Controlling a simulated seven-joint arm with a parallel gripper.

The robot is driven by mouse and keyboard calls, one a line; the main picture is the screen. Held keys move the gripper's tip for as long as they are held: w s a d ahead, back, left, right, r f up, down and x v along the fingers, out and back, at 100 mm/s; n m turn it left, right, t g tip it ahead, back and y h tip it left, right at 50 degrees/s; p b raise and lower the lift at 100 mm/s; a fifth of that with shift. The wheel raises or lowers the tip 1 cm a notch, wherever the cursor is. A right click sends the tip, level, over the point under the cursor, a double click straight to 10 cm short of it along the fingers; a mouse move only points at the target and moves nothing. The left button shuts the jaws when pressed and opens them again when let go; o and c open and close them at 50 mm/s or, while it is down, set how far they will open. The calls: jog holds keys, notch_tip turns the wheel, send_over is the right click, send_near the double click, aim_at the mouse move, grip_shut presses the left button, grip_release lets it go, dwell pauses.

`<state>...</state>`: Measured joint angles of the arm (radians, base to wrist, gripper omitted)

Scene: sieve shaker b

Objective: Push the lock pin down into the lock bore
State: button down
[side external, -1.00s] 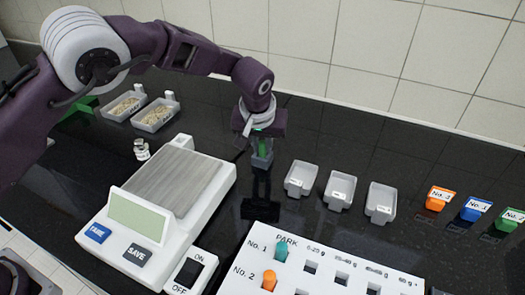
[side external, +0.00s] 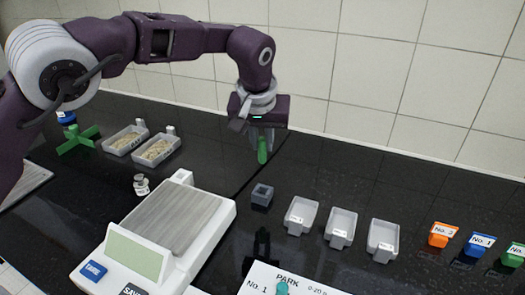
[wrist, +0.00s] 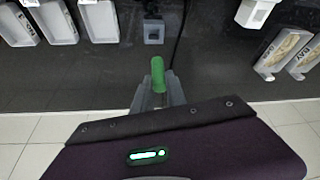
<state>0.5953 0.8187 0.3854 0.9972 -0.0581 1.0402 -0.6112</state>
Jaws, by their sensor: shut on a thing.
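My gripper (side external: 262,139) is shut on a green pin (side external: 262,153) and holds it in the air above the dark counter. In the wrist view the pin (wrist: 158,73) sticks out beyond the grey fingers (wrist: 160,98). A small grey block (side external: 262,195) stands on the counter below and apart from the pin. The block also shows in the wrist view (wrist: 153,33), with a dark opening in it. I cannot identify the lock bore in these views.
A balance (side external: 165,232) stands at front left, with a small metal weight (side external: 141,185) behind it. Three empty trays (side external: 341,228) stand right of the block. Two filled trays (side external: 126,140) and a green cross-shaped part (side external: 77,141) are at back left. Coloured labelled clips (side external: 477,241) are at right.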

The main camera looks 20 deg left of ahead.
aim_at(262, 138)
jog(key=shift+r, duration=1.5)
jog(key=s+a+f+n+g+y, duration=0.1)
jog(key=s+a+n, duration=0.2)
jog(key=a, duration=0.7)
jog(key=s+a+f+n+y, duration=0.1)
jog(key=s+a+n, duration=0.2)
jog(key=a, duration=0.8)
jog(key=shift+w+d+f, duration=0.1)
jog(key=shift+w+f, duration=0.05)
jog(key=shift+f, duration=1.65)
jog(key=shift+w+d+f, duration=0.1)
jog(key=shift+f, duration=1.65)
jog(key=shift+f, duration=1.9)
jog(key=c, duration=1.3)
grip_release()
jog(key=shift+r, duration=4.55)
